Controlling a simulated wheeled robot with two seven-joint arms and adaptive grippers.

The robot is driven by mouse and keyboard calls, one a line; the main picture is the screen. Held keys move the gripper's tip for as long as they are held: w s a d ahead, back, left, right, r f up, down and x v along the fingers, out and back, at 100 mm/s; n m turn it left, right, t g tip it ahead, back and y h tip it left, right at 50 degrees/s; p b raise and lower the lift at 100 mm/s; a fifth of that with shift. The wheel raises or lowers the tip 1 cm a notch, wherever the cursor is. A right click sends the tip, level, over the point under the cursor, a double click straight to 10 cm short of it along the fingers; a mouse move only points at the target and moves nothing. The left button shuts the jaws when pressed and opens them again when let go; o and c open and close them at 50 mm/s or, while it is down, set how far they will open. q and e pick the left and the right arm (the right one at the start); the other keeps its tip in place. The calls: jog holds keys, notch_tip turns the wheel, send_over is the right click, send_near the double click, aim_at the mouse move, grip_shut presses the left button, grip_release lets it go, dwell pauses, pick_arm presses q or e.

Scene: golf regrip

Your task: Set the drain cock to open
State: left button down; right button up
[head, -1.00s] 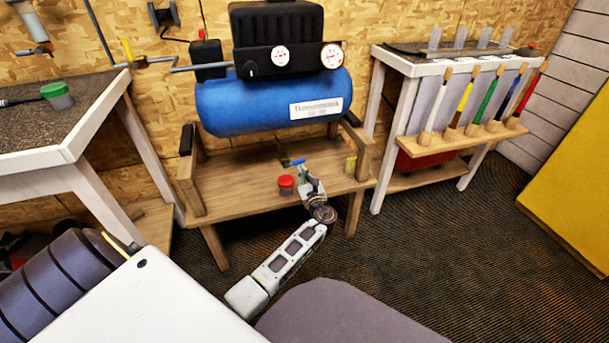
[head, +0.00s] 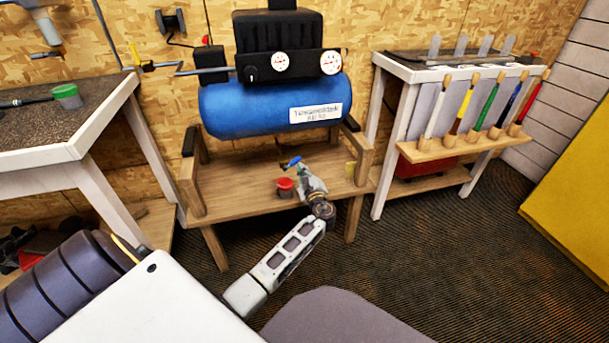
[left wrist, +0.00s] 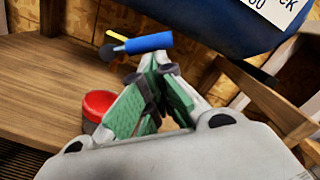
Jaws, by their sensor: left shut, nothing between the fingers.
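The drain cock's blue lever (head: 291,162) shows below the blue tank (head: 270,105) of the compressor, above the wooden stand. In the left wrist view the blue lever (left wrist: 149,43) lies nearly level across the picture, just beyond the fingertips. My left gripper (head: 302,170) is shut with nothing in it, its tips close to the lever. The green finger pads (left wrist: 155,75) meet below the lever in the left wrist view; I cannot tell whether they touch it. The cock's body is mostly hidden. My right gripper is not in view.
A red-lidded jar (head: 285,187) stands on the wooden stand (head: 235,198) just left of my gripper, also in the left wrist view (left wrist: 98,104). A rack (head: 460,147) of coloured-handled tools stands further right.

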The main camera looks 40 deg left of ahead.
aim_at(297, 161)
pick_arm(q)
jog(key=r+n, duration=0.1)
jog(key=n, duration=0.1)
jog(key=r+n, duration=0.1)
jog(key=n, duration=0.2)
jog(key=s+a+r+n, duration=0.1)
jog(key=n, duration=0.1)
jog(key=shift+r+n+b, duration=0.25)
jog(key=shift+n+b, duration=0.05)
jog(key=shift+b, duration=0.05)
jog(key=shift+s+a+r+n+g, duration=0.3)
jog(key=shift+r+n, duration=0.2)
jog(key=shift+n, duration=0.2)
jog(key=shift+s, duration=0.1)
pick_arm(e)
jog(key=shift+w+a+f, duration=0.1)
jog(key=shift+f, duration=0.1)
pick_arm(q)
jog(key=shift+d, duration=0.1)
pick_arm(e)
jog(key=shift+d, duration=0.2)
